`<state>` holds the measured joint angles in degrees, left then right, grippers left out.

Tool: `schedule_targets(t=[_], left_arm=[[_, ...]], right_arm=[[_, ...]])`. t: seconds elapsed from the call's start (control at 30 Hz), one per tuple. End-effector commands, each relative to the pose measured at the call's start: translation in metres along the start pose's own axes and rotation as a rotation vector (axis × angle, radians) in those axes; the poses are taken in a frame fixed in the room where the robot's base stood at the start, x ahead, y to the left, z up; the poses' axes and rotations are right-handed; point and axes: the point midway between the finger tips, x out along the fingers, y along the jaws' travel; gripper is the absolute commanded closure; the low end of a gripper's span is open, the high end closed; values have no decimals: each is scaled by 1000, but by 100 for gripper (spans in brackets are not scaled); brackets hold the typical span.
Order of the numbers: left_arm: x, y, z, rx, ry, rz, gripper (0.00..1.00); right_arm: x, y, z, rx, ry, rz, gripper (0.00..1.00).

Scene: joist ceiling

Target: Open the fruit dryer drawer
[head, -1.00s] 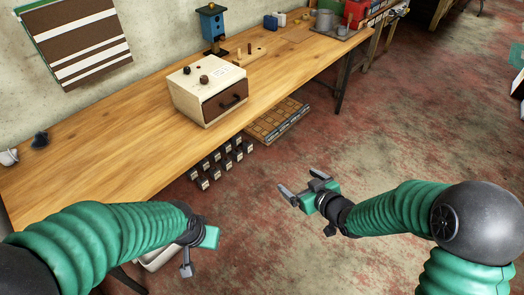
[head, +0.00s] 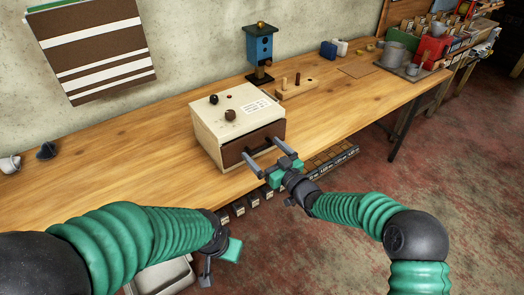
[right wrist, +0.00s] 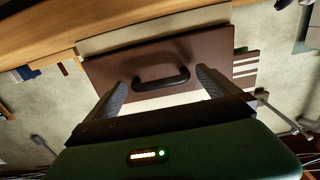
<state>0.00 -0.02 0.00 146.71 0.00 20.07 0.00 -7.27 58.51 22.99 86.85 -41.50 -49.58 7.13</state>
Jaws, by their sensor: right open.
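The fruit dryer (head: 210,140) is a cream box with two dark knobs and a label on top, standing on the wooden bench. Its brown drawer (head: 232,155) faces the bench's front edge and looks shut. My right gripper (head: 263,149) is open just in front of the drawer and partly hides it in the head view. In the right wrist view, the black handle (right wrist: 163,82) shows between the two fingers, against the brown drawer front (right wrist: 112,68); I cannot tell whether they touch it. My left gripper (head: 222,256) hangs low before the bench, its fingers mostly hidden.
A blue birdhouse (head: 259,50) and a wooden block with pegs (head: 297,88) stand behind the dryer. Cans and a red container (head: 432,50) are at the far right of the bench. Wood (head: 120,160) left of the dryer is clear. A crate (head: 335,156) sits below the bench.

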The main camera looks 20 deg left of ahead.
Motion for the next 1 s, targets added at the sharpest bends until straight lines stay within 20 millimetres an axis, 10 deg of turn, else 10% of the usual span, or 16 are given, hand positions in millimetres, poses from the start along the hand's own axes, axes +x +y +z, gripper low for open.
schedule_targets(t=[0.4,1.0], left_arm=[[2,0,0,0,1,0,64],[2,0,0,0,1,0,64]], right_arm=[[14,0,-1,0,0,1,3],[13,1,0,0,0,2,81]])
